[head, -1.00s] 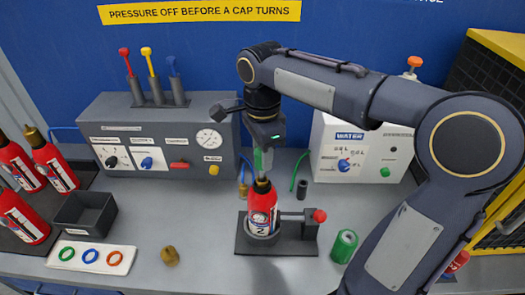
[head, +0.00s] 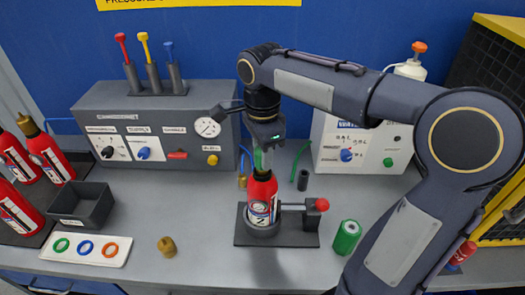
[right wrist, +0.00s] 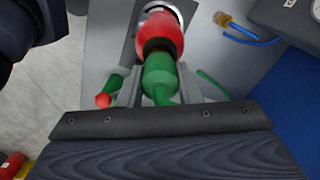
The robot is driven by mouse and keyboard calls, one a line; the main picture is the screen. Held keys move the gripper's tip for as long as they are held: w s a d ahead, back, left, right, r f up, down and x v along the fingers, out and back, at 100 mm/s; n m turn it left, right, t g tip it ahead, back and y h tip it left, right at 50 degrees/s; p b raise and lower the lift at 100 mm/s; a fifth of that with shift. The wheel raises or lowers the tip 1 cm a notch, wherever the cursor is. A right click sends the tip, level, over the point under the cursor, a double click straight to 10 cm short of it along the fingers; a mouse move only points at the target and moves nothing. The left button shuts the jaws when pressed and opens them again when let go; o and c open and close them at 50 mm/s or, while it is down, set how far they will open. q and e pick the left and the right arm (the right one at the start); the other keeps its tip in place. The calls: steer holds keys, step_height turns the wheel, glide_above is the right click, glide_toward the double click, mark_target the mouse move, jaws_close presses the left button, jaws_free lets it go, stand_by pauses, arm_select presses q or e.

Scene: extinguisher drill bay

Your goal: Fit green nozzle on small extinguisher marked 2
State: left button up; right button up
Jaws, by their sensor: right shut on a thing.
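The small red extinguisher (head: 261,203) marked 2 stands upright in a dark holder (head: 285,239) on the bench. My right gripper (head: 264,151) is directly above it and shut on the green nozzle (head: 259,160). In the right wrist view the green nozzle (right wrist: 159,80) sits between the fingers, in line with the red extinguisher (right wrist: 161,32). A dark ring shows where they meet. The nozzle's lower end appears to touch the extinguisher's top; I cannot tell if it is seated. My left gripper is not in view.
The holder has a side clamp with a red knob (head: 321,204). A brass cap (head: 167,246), a ring tray (head: 88,249) and a black bin (head: 83,205) lie left. A control panel (head: 155,130) stands behind.

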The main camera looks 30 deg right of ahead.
steer(key=o, duration=1.1)
step_height(320, 180, up, 8)
steer(key=shift+f, duration=0.1)
stand_by(0.7)
